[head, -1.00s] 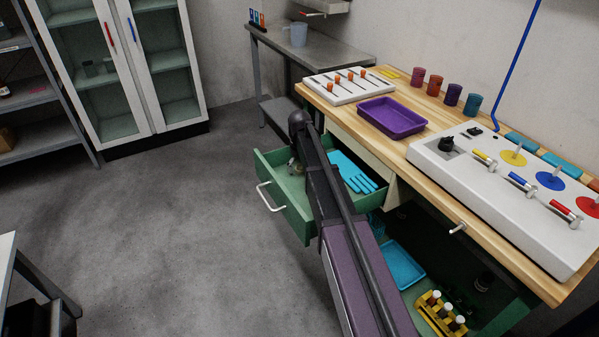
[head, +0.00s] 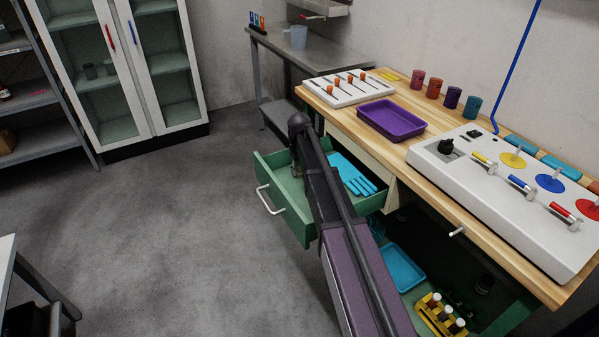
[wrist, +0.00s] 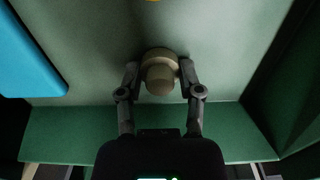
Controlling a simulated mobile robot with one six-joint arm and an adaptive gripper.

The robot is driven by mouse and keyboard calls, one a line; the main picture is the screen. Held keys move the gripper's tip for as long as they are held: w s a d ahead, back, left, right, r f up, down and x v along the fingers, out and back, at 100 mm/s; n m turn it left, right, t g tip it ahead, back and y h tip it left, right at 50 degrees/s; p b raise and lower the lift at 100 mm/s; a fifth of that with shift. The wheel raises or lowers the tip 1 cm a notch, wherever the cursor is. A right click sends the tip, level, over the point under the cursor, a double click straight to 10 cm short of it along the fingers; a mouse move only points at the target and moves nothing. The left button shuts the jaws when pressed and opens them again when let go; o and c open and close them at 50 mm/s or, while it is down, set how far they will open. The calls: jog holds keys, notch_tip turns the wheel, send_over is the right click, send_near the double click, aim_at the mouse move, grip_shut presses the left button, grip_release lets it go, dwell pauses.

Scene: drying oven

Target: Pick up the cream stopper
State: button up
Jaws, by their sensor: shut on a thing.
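The cream stopper (wrist: 160,76) sits between my gripper's fingers in the wrist view, a round, stepped piece seen over the pale floor of the green drawer. My gripper (wrist: 159,82) is shut on it, one finger on each side. In the head view my arm reaches down into the open green drawer (head: 288,212) and hides the stopper and most of the gripper. I cannot tell whether the stopper still touches the drawer floor.
Blue gloves (head: 352,174) lie in the drawer, right of my arm. A purple tray (head: 391,119) and a white control box (head: 500,190) stand on the wooden bench above. A blue tray (head: 402,267) and a yellow rack (head: 440,316) are below. The floor at left is clear.

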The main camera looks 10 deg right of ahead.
jog(key=shift+r, duration=0.2)
notch_tip(320, 180, up, 10)
jog(key=p, duration=1)
jog(key=shift+f, duration=0.2)
jog(key=shift+r, duration=0.1)
dwell(1.6)
notch_tip(320, 180, up, 29)
jog(key=p, duration=2.8)
jog(key=shift+f+p, duration=0.2)
jog(key=shift+p, duration=0.2)
jog(key=shift+f, duration=0.1)
